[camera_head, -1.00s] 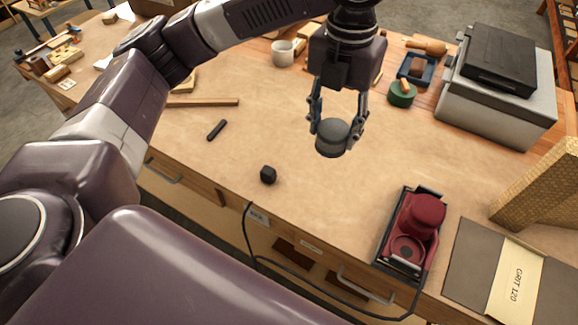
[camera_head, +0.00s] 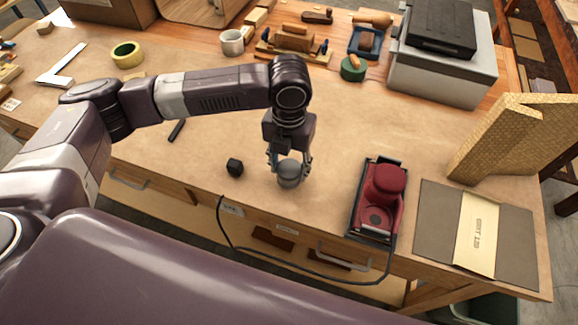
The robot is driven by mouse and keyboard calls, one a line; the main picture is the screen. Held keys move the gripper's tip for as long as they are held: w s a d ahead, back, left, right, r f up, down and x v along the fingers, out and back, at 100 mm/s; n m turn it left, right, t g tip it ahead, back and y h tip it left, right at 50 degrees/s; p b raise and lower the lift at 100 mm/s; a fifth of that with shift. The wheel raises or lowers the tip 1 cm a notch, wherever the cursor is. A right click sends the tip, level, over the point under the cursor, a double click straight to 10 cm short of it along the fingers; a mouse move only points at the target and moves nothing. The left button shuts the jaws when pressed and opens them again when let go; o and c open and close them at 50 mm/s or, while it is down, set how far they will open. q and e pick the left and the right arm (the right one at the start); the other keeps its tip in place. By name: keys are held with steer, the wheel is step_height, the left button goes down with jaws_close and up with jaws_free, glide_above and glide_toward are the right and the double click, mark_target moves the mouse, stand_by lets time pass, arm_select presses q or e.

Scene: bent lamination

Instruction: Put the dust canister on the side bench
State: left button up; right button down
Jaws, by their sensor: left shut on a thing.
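The dust canister (camera_head: 289,173) is a small grey, round-topped cylinder. My left gripper (camera_head: 288,165) is shut on it, with a finger on either side, near the front edge of the workbench (camera_head: 330,130). I cannot tell whether the canister touches the bench top or hangs just above it. My right gripper is not in view. I cannot make out the side bench for certain.
A small black block (camera_head: 235,167) lies just left of the canister. A red sander (camera_head: 383,190) sits in a dark tray to the right, beside a grit folder (camera_head: 477,233). A black cable (camera_head: 300,270) hangs over the drawers. A grey box machine (camera_head: 440,65) stands behind.

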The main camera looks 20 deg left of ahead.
mark_target(289, 169)
arm_select(q)
steer(key=shift+f, duration=0.6)
steer(key=shift+f, duration=0.1)
steer(key=o, duration=1.3)
step_height(289, 169, up, 12)
steer(key=shift+r+b, duration=0.2)
steer(key=shift+b, duration=0.95)
steer(key=shift+s+f, duration=0.1)
